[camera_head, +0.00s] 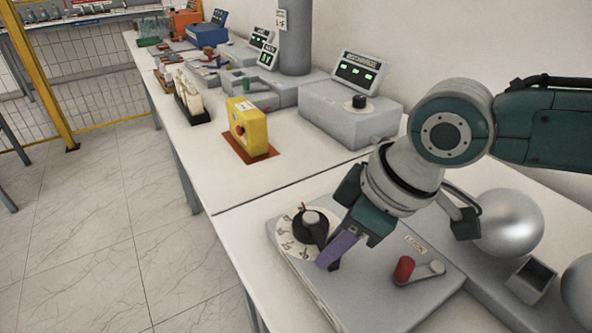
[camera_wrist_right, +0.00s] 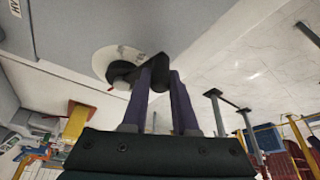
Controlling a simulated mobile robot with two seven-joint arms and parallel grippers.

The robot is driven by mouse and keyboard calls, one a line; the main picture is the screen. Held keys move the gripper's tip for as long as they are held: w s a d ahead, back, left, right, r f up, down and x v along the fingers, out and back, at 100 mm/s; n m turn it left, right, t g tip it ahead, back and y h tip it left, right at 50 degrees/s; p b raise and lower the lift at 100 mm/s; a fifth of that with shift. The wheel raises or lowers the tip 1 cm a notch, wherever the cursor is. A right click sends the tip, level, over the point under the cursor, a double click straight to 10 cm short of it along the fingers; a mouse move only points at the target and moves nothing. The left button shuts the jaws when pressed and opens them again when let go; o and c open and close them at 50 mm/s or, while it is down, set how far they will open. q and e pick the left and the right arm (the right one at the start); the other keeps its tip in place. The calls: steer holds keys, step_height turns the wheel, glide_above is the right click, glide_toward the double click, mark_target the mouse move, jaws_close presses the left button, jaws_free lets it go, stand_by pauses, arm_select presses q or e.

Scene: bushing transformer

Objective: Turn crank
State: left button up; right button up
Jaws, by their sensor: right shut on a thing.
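A grey panel (camera_head: 375,300) on the near table carries a round white dial (camera_head: 290,243) with a black crank-like knob (camera_head: 309,228) and a red pointer. My right gripper (camera_head: 333,258) comes down from the right with purple fingers, shut on the black arm of the knob. In the right wrist view the fingers (camera_wrist_right: 160,85) reach to the black knob (camera_wrist_right: 128,74) over the white dial (camera_wrist_right: 107,60); the exact contact is partly hidden. A small crank with a red handle (camera_head: 404,269) stands to the right on the same panel, apart from the gripper. My left gripper is not in view.
Metal spheres (camera_head: 509,223) stand at the right behind the panel. A grey box with a black knob (camera_head: 345,112) and a yellow box (camera_head: 247,127) on a brown-red mat stand farther back. The table between the yellow box and the panel is clear.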

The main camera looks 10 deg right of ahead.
jaws_close()
stand_by(0.9)
